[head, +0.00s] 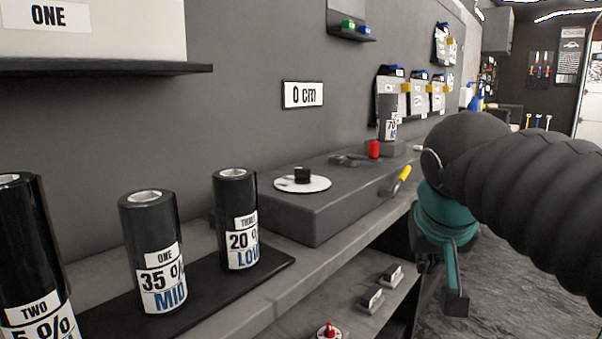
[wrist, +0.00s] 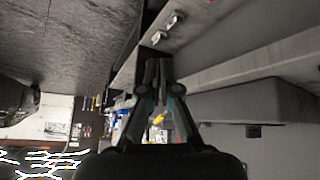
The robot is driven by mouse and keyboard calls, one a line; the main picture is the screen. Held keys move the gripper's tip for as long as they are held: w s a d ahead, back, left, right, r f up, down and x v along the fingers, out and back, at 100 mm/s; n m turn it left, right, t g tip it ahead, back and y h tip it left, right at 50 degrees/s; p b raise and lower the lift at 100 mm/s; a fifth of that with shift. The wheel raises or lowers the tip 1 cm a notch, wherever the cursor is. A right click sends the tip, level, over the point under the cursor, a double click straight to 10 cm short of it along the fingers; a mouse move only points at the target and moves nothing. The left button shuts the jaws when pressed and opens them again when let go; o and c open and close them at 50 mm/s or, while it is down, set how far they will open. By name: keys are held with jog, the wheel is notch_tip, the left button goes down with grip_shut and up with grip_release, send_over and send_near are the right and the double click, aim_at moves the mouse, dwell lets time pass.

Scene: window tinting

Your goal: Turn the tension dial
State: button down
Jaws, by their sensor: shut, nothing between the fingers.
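A black knob (head: 302,174) stands on a round white disc (head: 302,184) on top of the grey box on the bench. A smaller red knob (head: 327,331) on a pale base shows at the bottom edge of the head view, on the lower shelf. I see no label saying which one is the tension dial. My gripper (head: 456,295) hangs to the right of the bench front, apart from both knobs. In the wrist view, which is upside down, my gripper (wrist: 157,65) has its fingertips together, with nothing between them.
The grey box (head: 340,205) carries a red cylinder (head: 374,149) and a yellow-handled tool (head: 402,178). Black film rolls (head: 235,220) stand at left. Small blocks (head: 371,299) lie on the lower shelf. Floor at right is clear.

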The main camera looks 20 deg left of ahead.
jog(key=w+a+r+t, duration=0.1)
jog(key=a+r, duration=0.4)
jog(key=a, duration=0.3)
jog(key=w+a+r+t+y, duration=0.1)
jog(key=a+r, duration=0.3)
jog(key=a, duration=0.4)
jog(key=w+a+r+t, duration=0.1)
jog(key=w+a+r, duration=0.1)
jog(key=a+r, duration=0.45)
jog(key=b, duration=0.2)
send_near(298, 177)
notch_tip(298, 177, down, 4)
jog(key=shift+w+d+r, duration=0.1)
jog(key=shift+w+r, duration=0.05)
jog(key=shift+w, duration=0.05)
jog(key=w, duration=0.1)
jog(key=w+p, duration=0.1)
jog(key=w, duration=0.1)
jog(key=shift+w+a, duration=0.15)
jog(key=shift+a, duration=0.1)
jog(key=shift+w+a, duration=0.1)
jog(key=shift+w, duration=0.5)
jog(key=shift+w, duration=0.1)
